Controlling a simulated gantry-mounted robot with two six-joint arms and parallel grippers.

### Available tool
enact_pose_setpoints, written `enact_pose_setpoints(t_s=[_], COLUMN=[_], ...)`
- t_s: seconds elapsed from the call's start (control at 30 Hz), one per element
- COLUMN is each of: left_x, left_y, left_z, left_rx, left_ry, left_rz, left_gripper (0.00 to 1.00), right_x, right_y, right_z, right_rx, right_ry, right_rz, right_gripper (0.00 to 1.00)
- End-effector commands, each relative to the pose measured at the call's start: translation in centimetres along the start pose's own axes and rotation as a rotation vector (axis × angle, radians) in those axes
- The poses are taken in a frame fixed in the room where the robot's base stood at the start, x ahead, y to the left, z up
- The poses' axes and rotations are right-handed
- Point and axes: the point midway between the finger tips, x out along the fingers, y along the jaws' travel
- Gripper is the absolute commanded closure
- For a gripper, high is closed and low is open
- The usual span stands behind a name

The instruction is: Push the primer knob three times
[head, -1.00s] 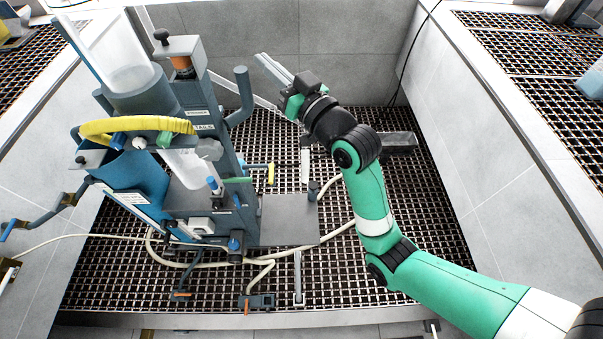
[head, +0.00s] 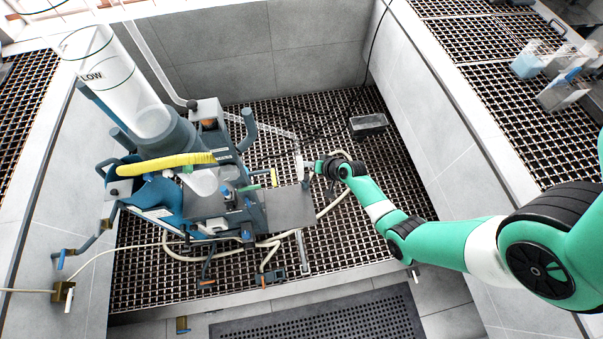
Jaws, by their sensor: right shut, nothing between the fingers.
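The flotation machine (head: 215,190) stands on the floor grating at centre left. Its flat grey plate (head: 290,208) extends to the right. A small dark knob-like post (head: 307,184) stands at the plate's upper right edge; I cannot tell for sure that it is the primer knob. My right gripper (head: 313,172) is shut and empty, close above and to the right of this post. I cannot tell whether it touches it. The fingertips are small and hard to make out. My left gripper is not in view.
A pale hose (head: 285,236) runs around the machine's base. A dark box (head: 369,124) lies on the grating (head: 370,155) behind my right arm. Grey walls enclose the pit. Clear containers (head: 540,58) stand on the raised grating at the right.

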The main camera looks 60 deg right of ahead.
Motion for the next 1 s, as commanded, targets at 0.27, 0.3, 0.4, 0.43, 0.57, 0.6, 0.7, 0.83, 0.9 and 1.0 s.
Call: enact_pose_setpoints(t_s=[0.27, 0.3, 0.4, 0.43, 0.57, 0.6, 0.7, 0.83, 0.9, 1.0], left_x=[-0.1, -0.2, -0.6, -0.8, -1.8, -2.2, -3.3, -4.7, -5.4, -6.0], left_y=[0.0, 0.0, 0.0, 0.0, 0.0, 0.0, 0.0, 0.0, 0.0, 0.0], left_z=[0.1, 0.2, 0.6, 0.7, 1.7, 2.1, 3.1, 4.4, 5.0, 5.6], left_rx=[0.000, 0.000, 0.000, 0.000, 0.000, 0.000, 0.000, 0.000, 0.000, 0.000], left_ry=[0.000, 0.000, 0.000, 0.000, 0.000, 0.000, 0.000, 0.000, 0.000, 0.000], left_rz=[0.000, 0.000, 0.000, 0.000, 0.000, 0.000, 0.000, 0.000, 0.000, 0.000], left_gripper=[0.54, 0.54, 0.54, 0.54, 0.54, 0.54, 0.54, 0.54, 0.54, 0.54], right_x=[0.1, 0.2, 0.6, 0.7, 1.8, 2.2, 3.3, 4.7, 5.3, 6.0], right_y=[0.0, 0.0, 0.3, 0.4, 1.2, 1.4, 2.2, 3.2, 3.7, 4.2], right_z=[0.0, 0.1, 0.3, 0.4, 1.2, 1.5, 2.2, 3.2, 3.7, 4.2], right_rx=[-0.002, -0.002, -0.003, -0.003, -0.003, -0.003, -0.003, -0.003, -0.003, -0.003], right_ry=[0.001, 0.001, 0.002, 0.002, 0.002, 0.002, 0.002, 0.002, 0.002, 0.003], right_rz=[-0.001, -0.001, -0.002, -0.002, -0.002, -0.002, -0.002, -0.002, -0.002, -0.002], right_gripper=[1.00, 1.00, 1.00, 1.00, 1.00, 1.00, 1.00, 1.00, 1.00, 1.00])
